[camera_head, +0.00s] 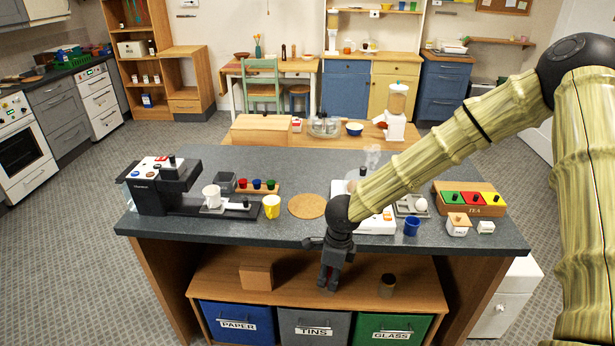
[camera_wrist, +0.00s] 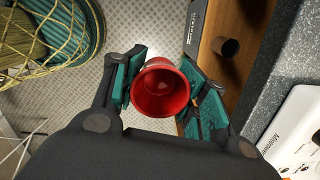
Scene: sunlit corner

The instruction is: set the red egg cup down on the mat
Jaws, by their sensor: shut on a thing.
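The red egg cup (camera_wrist: 160,88) sits between the two finger pads of my gripper in the wrist view, its open mouth facing the camera. My gripper (camera_head: 329,278) is shut on it and hangs in front of the counter's near edge, below the level of the top. The cup cannot be made out in the head view. The mat (camera_head: 307,206) looks like a round, tan cork disc lying flat and bare on the dark counter, behind and slightly left of my gripper.
A white appliance (camera_head: 376,222) is to the right, then a blue cup (camera_head: 411,226) and tea box (camera_head: 483,205). The lower shelf holds a brown box (camera_head: 256,277) and dark cup (camera_head: 387,286).

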